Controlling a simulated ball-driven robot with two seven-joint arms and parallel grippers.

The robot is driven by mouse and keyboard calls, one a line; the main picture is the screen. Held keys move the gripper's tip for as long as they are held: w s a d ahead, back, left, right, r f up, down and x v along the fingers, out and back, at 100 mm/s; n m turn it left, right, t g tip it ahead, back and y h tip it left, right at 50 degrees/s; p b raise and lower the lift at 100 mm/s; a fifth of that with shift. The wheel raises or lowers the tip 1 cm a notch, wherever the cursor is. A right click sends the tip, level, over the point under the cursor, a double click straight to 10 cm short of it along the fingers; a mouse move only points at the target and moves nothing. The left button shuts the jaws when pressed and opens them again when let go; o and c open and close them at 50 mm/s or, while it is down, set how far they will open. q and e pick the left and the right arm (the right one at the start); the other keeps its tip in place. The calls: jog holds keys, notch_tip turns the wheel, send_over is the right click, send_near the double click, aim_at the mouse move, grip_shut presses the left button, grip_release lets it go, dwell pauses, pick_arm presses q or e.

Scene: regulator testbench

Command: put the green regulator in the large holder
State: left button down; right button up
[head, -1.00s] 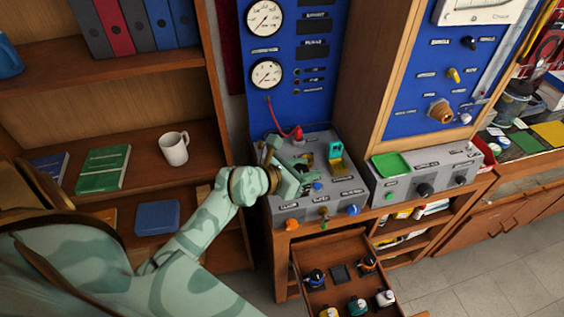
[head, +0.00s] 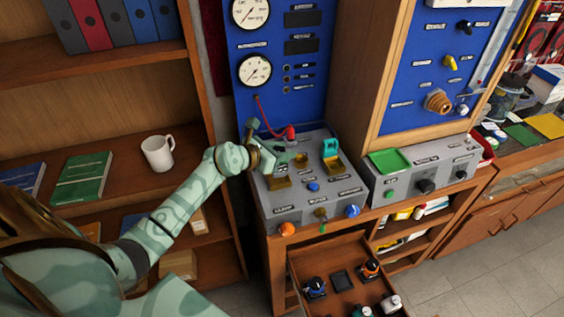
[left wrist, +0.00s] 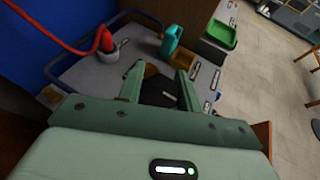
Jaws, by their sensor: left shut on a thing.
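My left gripper (head: 280,155) is over the left part of the grey bench unit, close above a brass-coloured holder (head: 280,183). In the left wrist view its fingers (left wrist: 160,82) are shut on a dark thing (left wrist: 158,94) with a white mark; no green shows on it. A second brass-coloured holder (head: 332,166) stands to the right with a teal piece (head: 330,147) upright at it; the teal piece (left wrist: 171,40) also shows in the left wrist view. I cannot tell which holder is larger. My right gripper is not in view.
A red fitting (head: 291,133) with a red hose stands behind the gripper. Below, an open drawer (head: 325,262) holds several small regulators and a dark empty-looking square (head: 341,280). A green tray (head: 390,162) lies on the right-hand unit. Knobs line the bench front.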

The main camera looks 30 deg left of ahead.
pick_arm(q)
jog(key=f, duration=0.3)
jog(key=shift+w+a+f+b, duration=0.1)
jog(key=shift+a+f+b, duration=0.1)
jog(key=shift+b, duration=0.2)
jog(key=shift+d+r, duration=0.1)
jog(key=shift+r, duration=0.05)
jog(key=c, duration=0.9)
grip_release()
jog(key=shift+f, duration=0.2)
jog(key=shift+c, duration=0.2)
jog(key=shift+r, duration=0.15)
jog(key=shift+s+r, duration=0.15)
jog(key=shift+s, duration=0.2)
jog(key=p+v, duration=0.1)
jog(key=v, duration=1)
jog(key=shift+p, duration=0.3)
jog(key=shift+s+r, duration=0.1)
jog(key=shift+s, duration=0.05)
